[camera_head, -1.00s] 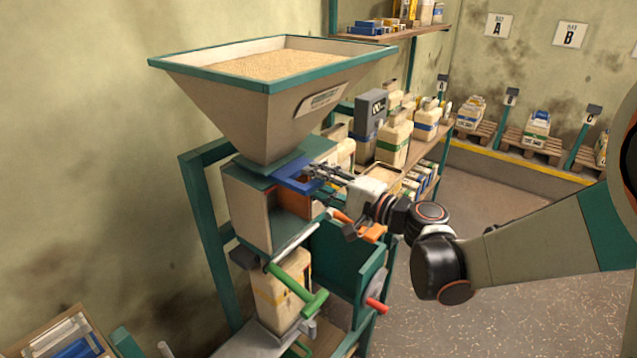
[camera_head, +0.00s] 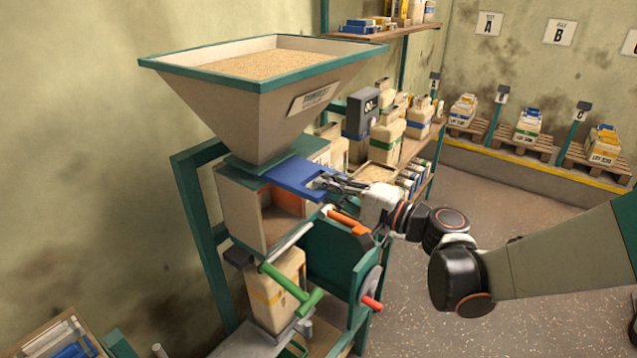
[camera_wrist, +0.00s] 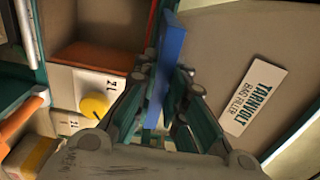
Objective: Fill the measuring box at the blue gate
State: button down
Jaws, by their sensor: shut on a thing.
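The blue gate (camera_head: 293,177) is a flat plate sticking out to the right under the grain hopper (camera_head: 230,95). My gripper (camera_head: 328,183) is shut on its outer end. In the wrist view the blue gate (camera_wrist: 167,62) stands edge-on between my fingers (camera_wrist: 158,92). The open-fronted measuring box (camera_head: 238,212) sits just below the gate. Its brown inside shows no grain in the part I can see. The hopper is full of grain at the top. The gate's inner end is hidden under the hopper.
A green T-handle (camera_head: 292,285), an orange lever (camera_head: 347,222) and a dark green housing (camera_head: 330,255) lie below my gripper. A paper bag (camera_head: 275,290) stands beneath the box. Shelves with containers (camera_head: 390,130) are behind. Floor at right is clear.

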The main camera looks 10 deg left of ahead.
jog(key=c, duration=1.6)
grip_release()
jog(key=shift+d, duration=0.1)
jog(key=v, duration=1.1)
jog(key=shift+s+d, duration=0.15)
jog(key=shift+d, duration=0.2)
